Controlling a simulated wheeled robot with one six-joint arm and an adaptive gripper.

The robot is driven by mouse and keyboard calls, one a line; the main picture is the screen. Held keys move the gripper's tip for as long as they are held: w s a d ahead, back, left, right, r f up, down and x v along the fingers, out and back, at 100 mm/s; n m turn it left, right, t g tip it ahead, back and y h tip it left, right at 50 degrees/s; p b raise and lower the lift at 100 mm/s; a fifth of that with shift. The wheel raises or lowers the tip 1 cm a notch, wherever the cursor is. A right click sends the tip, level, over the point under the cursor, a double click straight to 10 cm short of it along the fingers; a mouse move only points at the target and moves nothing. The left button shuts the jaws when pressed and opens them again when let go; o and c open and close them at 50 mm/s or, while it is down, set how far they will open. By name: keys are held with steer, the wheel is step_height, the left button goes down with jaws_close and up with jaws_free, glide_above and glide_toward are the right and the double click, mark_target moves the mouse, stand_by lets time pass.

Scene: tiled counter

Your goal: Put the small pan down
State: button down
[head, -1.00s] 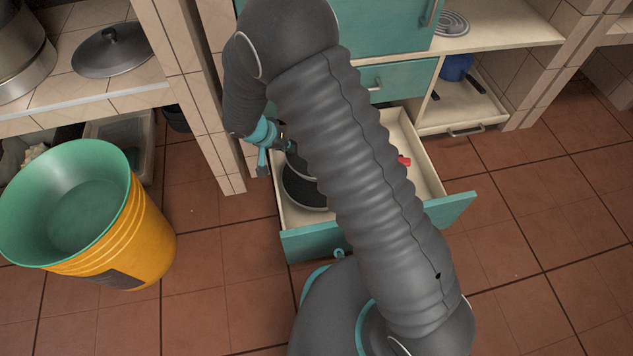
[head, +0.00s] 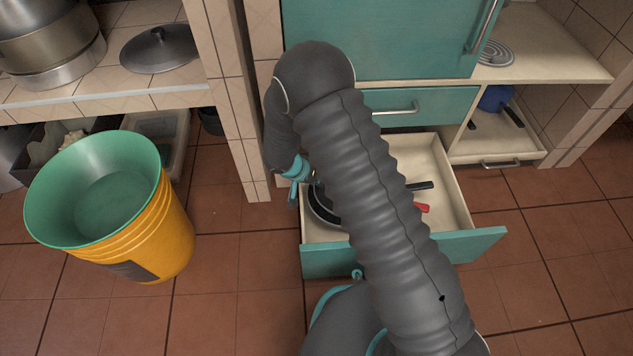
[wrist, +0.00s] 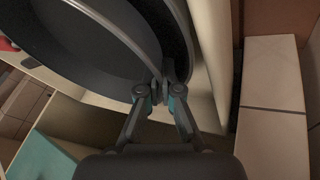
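The small pan (head: 323,207) is dark with a pale rim. In the head view it shows at the left side of the open drawer (head: 440,157), partly behind my arm. In the wrist view the pan (wrist: 75,42) fills the upper left, and its rim runs down to my fingers. My gripper (wrist: 163,82) is shut on the pan's edge. In the head view the fingertips are hidden beside my wrist. I cannot tell whether the pan touches the drawer floor.
A black handle (head: 420,186) and a red item (head: 421,208) lie in the drawer. A tiled pillar (head: 232,110) stands left of it. A yellow bucket (head: 165,235) with a green inside stands on the floor. A lid (head: 158,47) lies on the left counter.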

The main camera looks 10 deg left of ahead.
steer(key=shift+f+b, duration=0.35)
steer(key=shift+f, duration=0.05)
steer(key=c, duration=1.6)
jaws_free()
steer(key=shift+r+p, duration=0.3)
steer(key=p+v, duration=0.1)
steer(key=v, duration=1.1)
steer(key=shift+r, duration=0.2)
